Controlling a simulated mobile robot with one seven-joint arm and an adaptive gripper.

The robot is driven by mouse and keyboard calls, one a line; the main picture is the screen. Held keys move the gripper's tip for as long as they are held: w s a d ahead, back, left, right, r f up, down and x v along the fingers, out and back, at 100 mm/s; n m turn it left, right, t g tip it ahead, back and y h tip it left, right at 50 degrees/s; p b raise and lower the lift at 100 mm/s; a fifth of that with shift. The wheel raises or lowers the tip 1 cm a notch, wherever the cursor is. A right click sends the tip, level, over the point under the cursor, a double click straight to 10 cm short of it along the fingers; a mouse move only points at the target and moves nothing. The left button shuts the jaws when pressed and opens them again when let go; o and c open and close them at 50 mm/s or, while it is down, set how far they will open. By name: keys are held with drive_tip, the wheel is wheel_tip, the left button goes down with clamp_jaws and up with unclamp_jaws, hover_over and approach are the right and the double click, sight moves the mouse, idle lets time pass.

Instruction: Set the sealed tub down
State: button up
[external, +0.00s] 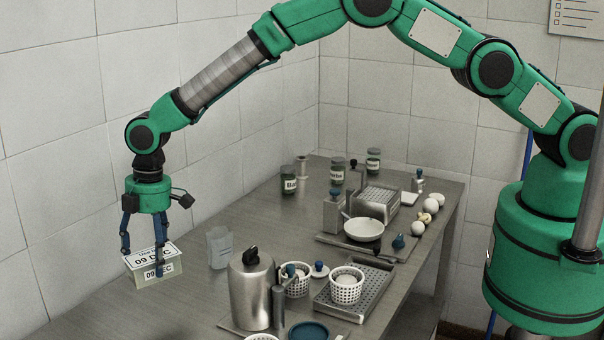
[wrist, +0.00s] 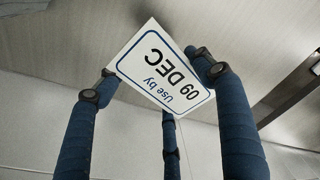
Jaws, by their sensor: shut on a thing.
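The sealed tub (external: 152,268) is a small pale box with a "Use by 09 DEC" label on its lid and a date on its side. My gripper (external: 143,260) points down at the far left of the external view, its blue fingers closed around the tub. In the wrist view the tub's white lid (wrist: 160,68) sits between the fingers (wrist: 155,75), its label upside down. The tub is over the left part of the steel worktop (external: 190,292), near the tiled wall. I cannot tell whether its underside touches the worktop.
A clear cup (external: 219,247) stands just right of the tub. A metal canister (external: 250,292) and white perforated baskets (external: 346,289) stand further right, one basket on a perforated tray (external: 372,288). Jars (external: 289,180), a white bowl (external: 362,229) and eggs (external: 417,228) are further back. The worktop around the cup is mostly bare.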

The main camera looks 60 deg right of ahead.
drive_tip(key=shift+f, duration=3)
drive_tip(key=shift+f+p, duration=0.3)
drive_tip(key=shift+f, duration=1.6)
drive_tip(key=shift+f, duration=0.1)
drive_tip(key=o, duration=1.4)
drive_tip(key=shift+o, duration=0.2)
drive_tip(key=shift+s+d+r+b, duration=0.15)
drive_tip(key=shift+d+r, duration=0.1)
drive_tip(key=shift+r, duration=1.75)
drive_tip(key=shift+s+d+r+b, duration=0.1)
drive_tip(key=shift+d+r, duration=0.1)
drive_tip(key=shift+r, duration=1.85)
drive_tip(key=shift+s+d+r+b, duration=0.15)
drive_tip(key=shift+d+r, duration=0.1)
drive_tip(key=shift+r, duration=1.75)
drive_tip(key=shift+w, duration=0.1)
